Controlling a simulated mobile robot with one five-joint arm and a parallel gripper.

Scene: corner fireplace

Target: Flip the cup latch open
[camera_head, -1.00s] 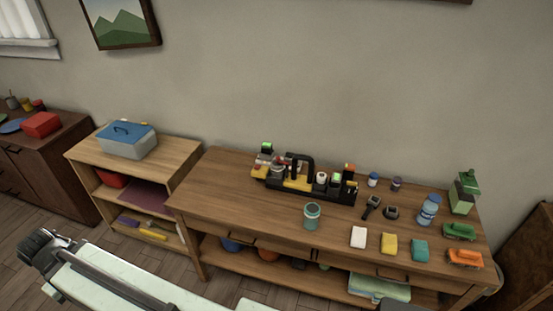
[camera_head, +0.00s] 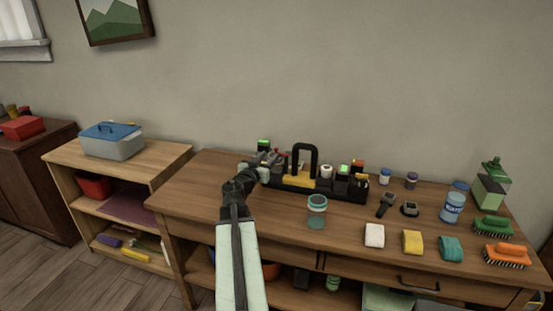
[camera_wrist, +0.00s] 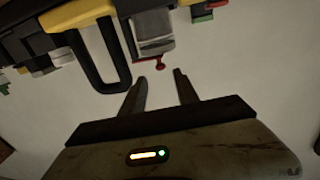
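A black and yellow caddy (camera_head: 310,188) with a tall black handle stands at the back of the wooden workbench. In the wrist view a grey cup-like part (camera_wrist: 152,32) sits on the caddy (camera_wrist: 60,42) next to its black handle. A small dark red piece (camera_wrist: 160,64), which looks like a latch, sticks out from the grey part. My gripper (camera_head: 264,163) is at the caddy's left end and covers part of it. In the wrist view my gripper (camera_wrist: 160,75) is open and empty, its fingertips just short of the red piece, apparently not touching.
A teal jar (camera_head: 317,212) stands in front of the caddy. To the right are white (camera_head: 374,235), yellow (camera_head: 412,241) and teal (camera_head: 451,248) blocks, two brushes (camera_head: 493,226) and bottles (camera_head: 453,207). A shelf with a blue-lidded box (camera_head: 112,144) stands left.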

